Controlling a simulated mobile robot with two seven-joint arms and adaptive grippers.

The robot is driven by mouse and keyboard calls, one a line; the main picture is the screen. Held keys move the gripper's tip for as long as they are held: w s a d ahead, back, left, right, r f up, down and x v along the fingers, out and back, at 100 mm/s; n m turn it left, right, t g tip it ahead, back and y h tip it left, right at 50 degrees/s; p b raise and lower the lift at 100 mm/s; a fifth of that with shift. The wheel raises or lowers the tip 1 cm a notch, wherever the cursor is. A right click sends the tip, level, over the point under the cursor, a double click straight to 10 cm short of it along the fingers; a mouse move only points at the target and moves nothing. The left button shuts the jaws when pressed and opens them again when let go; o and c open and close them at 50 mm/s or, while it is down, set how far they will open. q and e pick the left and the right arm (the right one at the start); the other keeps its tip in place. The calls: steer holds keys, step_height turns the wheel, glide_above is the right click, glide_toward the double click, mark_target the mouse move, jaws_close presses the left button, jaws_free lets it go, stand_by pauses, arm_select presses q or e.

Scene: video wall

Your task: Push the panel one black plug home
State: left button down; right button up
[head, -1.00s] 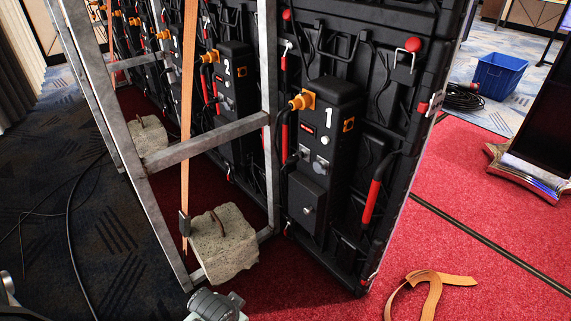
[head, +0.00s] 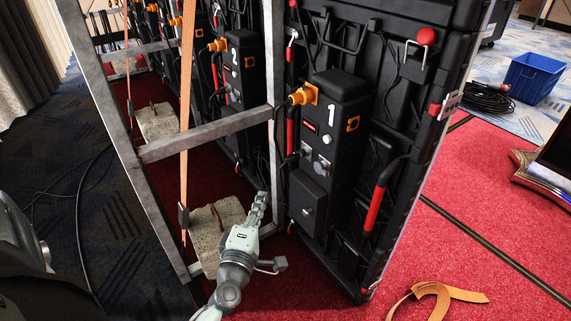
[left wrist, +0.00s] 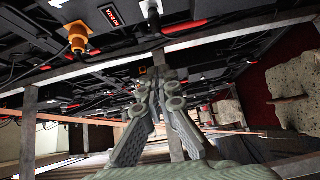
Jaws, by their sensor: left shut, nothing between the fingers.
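Panel one is the tall black panel (head: 385,130) whose box (head: 340,110) carries a white "1". An orange plug (head: 303,95) sits in the box's upper left side and also shows in the left wrist view (left wrist: 78,38). Below the "1" are two small pale connectors (head: 326,139); I cannot tell which part is the black plug. In the left wrist view a pale connector with a dark end (left wrist: 152,12) shows at the top. My left gripper (head: 261,198) is shut and empty, below and left of the box, apart from it. My right gripper is not in view.
A grey metal frame (head: 205,135) with an orange strap (head: 186,100) stands left of the panel. A concrete block (head: 208,245) lies beside my left gripper. A loose orange strap (head: 435,295) lies on the red carpet; the carpet at right is mostly clear.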

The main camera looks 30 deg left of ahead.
mark_target(293, 157)
arm_select(q)
steer(key=shift+s+a+n+y, duration=0.15)
steer(key=shift+a+n+y, duration=0.15)
steer(key=shift+a+n, duration=0.1)
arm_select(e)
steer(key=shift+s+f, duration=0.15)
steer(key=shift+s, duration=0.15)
